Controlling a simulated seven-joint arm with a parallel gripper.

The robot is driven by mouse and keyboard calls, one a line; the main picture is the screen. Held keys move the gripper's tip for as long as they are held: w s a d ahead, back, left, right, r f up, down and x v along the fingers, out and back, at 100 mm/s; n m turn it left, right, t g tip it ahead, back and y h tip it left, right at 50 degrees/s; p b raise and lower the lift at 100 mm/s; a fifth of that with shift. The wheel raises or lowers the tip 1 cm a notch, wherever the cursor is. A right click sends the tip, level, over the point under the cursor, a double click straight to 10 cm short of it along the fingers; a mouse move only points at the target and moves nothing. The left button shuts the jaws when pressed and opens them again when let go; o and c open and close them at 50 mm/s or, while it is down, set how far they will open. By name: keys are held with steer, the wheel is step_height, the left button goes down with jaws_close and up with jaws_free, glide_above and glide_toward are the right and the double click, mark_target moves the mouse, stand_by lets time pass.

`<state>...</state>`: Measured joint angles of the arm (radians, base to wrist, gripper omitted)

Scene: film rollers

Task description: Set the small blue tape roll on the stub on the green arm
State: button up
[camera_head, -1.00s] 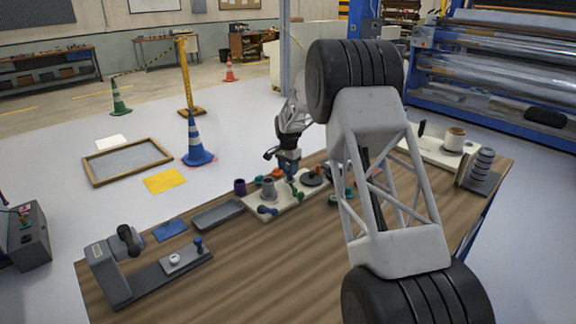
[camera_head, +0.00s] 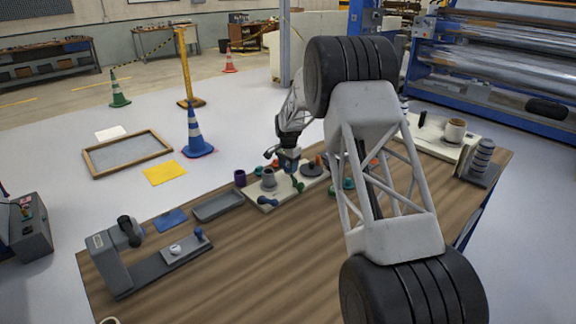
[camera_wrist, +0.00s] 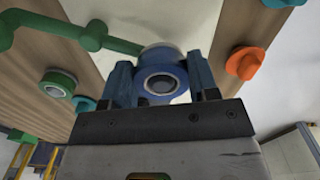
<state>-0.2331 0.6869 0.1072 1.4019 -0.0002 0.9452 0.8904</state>
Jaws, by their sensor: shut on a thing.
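My gripper (camera_wrist: 160,76) is shut on the small blue tape roll (camera_wrist: 148,97), a blue ring with a pale core and dark hole, seen end-on between the two blue fingers in the wrist view. In the head view my gripper (camera_head: 288,163) is over the pale board, close to the green arm (camera_head: 298,184); the roll cannot be made out there.
An orange piece (camera_wrist: 248,62) is right of my gripper; a green-rimmed roll (camera_wrist: 57,84) is left. A grey tray (camera_head: 219,206) lies left of the board. The wooden table's front (camera_head: 255,275) is clear.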

steer(key=o, duration=1)
steer(key=shift+r, duration=0.1)
steer(key=shift+r, duration=3.8)
